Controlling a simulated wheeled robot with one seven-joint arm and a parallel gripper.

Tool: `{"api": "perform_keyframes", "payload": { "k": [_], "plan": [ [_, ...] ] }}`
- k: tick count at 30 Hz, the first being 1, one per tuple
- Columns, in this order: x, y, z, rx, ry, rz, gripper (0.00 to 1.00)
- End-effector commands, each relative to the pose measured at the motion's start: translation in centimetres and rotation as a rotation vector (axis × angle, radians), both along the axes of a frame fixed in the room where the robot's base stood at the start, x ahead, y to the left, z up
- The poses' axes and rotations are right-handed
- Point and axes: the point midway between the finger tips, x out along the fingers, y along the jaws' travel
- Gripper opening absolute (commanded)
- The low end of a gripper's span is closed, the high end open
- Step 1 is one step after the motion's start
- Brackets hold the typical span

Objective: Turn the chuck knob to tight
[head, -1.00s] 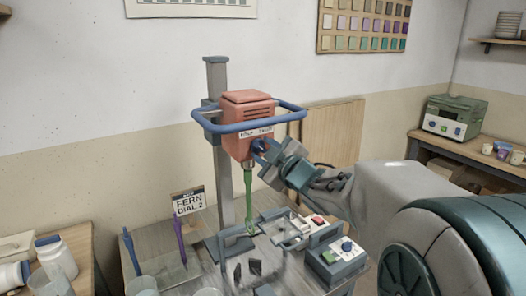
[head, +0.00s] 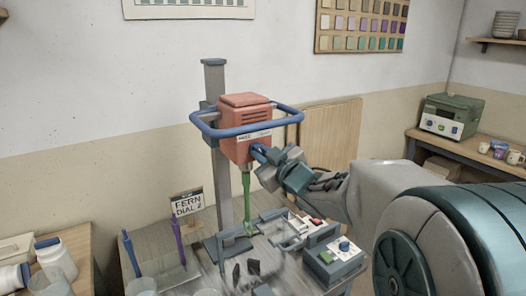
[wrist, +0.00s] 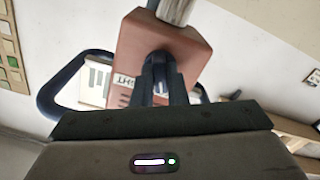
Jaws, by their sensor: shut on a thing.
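The red mixer head (head: 245,122) is mounted on a grey column with a blue handle ring around it. A green mixing paddle (head: 247,190) hangs upright below it. The dark blue chuck knob (wrist: 160,62) is on the lower face of the mixer head in the wrist view. My gripper (head: 260,153) is at that face, and its dark fingers close around the knob in the wrist view. The fingers and palm hide most of the knob, and I cannot read its setting. The label beside it is partly hidden.
The blue handle ring (head: 205,131) passes close above my gripper. Below are a clamp frame (head: 290,238) and a control box (head: 333,258) with a blue dial. A card reading "FERN DIAL 2" (head: 187,204) stands left of the column. White jars are at the far left.

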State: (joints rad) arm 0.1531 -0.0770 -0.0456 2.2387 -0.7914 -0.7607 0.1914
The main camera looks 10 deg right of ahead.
Motion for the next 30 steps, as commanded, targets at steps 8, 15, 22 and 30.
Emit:
{"api": "perform_keyframes", "payload": {
  "k": [8, 15, 22, 30],
  "plan": [
    [0.0, 0.03, 0.09, 0.252, 0.085, 0.0, 0.0],
    [-0.01, 0.03, 0.09, 0.47, 0.156, 0.0, 0.0],
    [0.0, 0.04, 0.07, 0.677, 0.224, -0.001, 0.0],
    [-0.02, 0.03, 0.05, 0.906, 0.297, -0.001, 0.0]
  ]
}}
